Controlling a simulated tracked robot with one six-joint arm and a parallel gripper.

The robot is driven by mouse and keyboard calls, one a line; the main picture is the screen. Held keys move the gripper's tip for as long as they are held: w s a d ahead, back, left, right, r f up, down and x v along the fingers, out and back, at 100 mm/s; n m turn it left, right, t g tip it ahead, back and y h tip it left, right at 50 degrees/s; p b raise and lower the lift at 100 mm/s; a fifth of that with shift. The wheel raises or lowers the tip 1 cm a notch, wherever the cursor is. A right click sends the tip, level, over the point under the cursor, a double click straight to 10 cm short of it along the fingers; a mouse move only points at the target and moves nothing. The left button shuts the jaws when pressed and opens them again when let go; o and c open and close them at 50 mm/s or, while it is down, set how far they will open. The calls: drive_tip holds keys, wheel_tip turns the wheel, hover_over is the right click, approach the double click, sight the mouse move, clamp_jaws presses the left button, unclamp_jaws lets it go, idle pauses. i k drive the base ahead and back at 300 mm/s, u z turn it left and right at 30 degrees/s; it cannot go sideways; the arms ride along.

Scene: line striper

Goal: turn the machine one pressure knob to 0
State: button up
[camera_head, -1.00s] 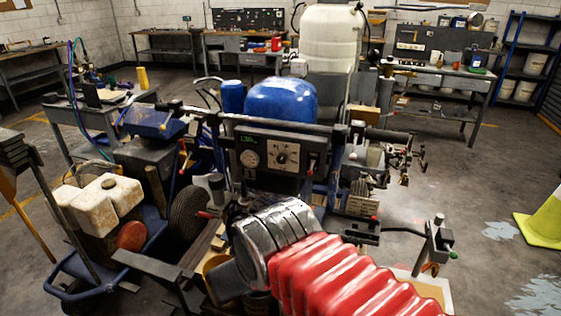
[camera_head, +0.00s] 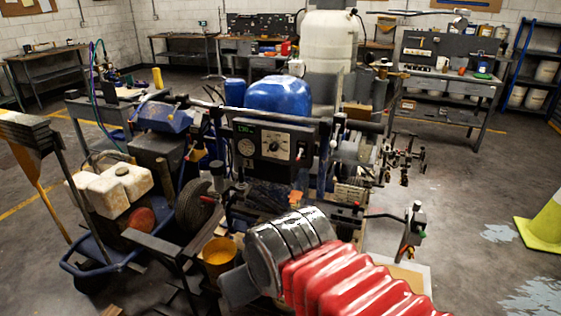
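The striping machine (camera_head: 300,125) stands in the middle, with a blue tank on top. Its dark control panel (camera_head: 292,128) faces me and carries a pale round dial plate with a dark knob (camera_head: 274,146) at its middle. Left of the knob are a round white gauge (camera_head: 246,147) and a small green display (camera_head: 246,128), whose digits are too small to read surely. The knob's exact setting is too small to read. My arm, with red bellows and a silver joint, lies low in front of the machine, below and apart from the panel. My gripper's fingers do not show.
A blue cart with a dirty white tank (camera_head: 110,190) stands at left. A yellow bucket (camera_head: 220,257) is beside my arm. A lever post (camera_head: 411,228) stands at right, and a yellow-green cone (camera_head: 545,225) is at far right. The floor between them is mostly clear.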

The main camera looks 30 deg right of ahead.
sight(273, 146)
drive_tip(key=z, duration=0.05)
drive_tip(key=k, duration=0.55)
drive_tip(key=u, duration=1.45)
drive_tip(key=i, duration=0.9)
drive_tip(key=z, duration=0.9)
